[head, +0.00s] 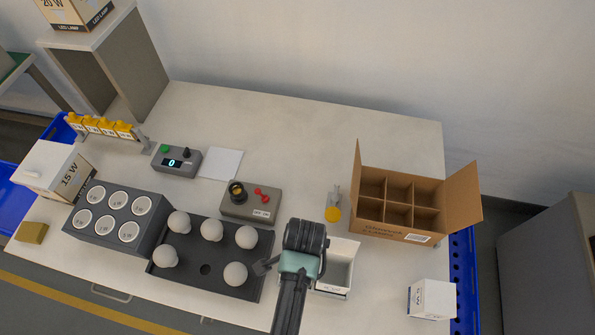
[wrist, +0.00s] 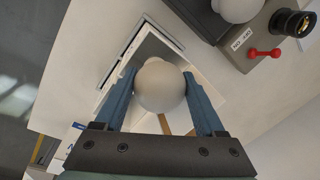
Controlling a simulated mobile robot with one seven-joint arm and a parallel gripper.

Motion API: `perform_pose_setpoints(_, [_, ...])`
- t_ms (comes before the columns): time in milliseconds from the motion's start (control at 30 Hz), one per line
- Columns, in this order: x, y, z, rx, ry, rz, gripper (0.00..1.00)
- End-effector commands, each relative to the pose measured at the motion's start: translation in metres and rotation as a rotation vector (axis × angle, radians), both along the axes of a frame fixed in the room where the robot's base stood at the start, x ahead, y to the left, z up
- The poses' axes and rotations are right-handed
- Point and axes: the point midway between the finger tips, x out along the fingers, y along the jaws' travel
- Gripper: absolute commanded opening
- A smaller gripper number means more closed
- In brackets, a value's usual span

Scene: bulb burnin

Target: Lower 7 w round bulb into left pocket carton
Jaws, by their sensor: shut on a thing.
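My gripper (wrist: 160,76) is shut on a white round bulb (wrist: 160,88), with one blue finger on each side of the globe. In the wrist view the bulb hangs in front of an open white carton (wrist: 104,82), overlapping it; how high it is above it cannot be told. In the head view the open white carton (head: 336,287) stands at the front of the table, just right of my wrist. My arm hides the held bulb there. Which pocket lies under the bulb is not clear.
A dark tray (head: 205,290) with several white bulbs and one empty hole lies left of my arm. A grey tester (head: 250,208) with a socket and red switch stands behind. A brown divided box (head: 383,232) is at the right. A closed white carton (head: 432,299) sits front right.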

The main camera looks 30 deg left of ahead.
Motion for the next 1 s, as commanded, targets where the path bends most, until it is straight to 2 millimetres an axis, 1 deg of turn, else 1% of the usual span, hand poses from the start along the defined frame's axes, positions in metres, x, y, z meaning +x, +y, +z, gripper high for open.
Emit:
perform_pose_setpoints(33, [0.0,0.0,-0.004,0.0,0.0,0.0,0.09])
perform_pose_setpoints(300, [0.001,0.0,-0.018,0.0,-0.001,0.0,0.09])
perform_pose_setpoints(333, [0.001,0.0,-0.015,0.001,-0.002,0.0,0.77])
perform_pose_setpoints(400, [0.001,0.0,-0.015,0.001,-0.002,0.0,0.9])
perform_pose_setpoints(467, [0.001,0.0,-0.015,0.0,-0.001,0.0,1.0])
perform_pose_setpoints(800, [0.0,0.0,-0.013,0.0,0.0,0.0,1.0])
perform_pose_setpoints(867, [0.0,-0.001,-0.009,0.0,-0.001,0.0,1.0])
perform_pose_setpoints(1000, [-0.001,-0.002,0.009,0.001,-0.003,0.0,1.0])
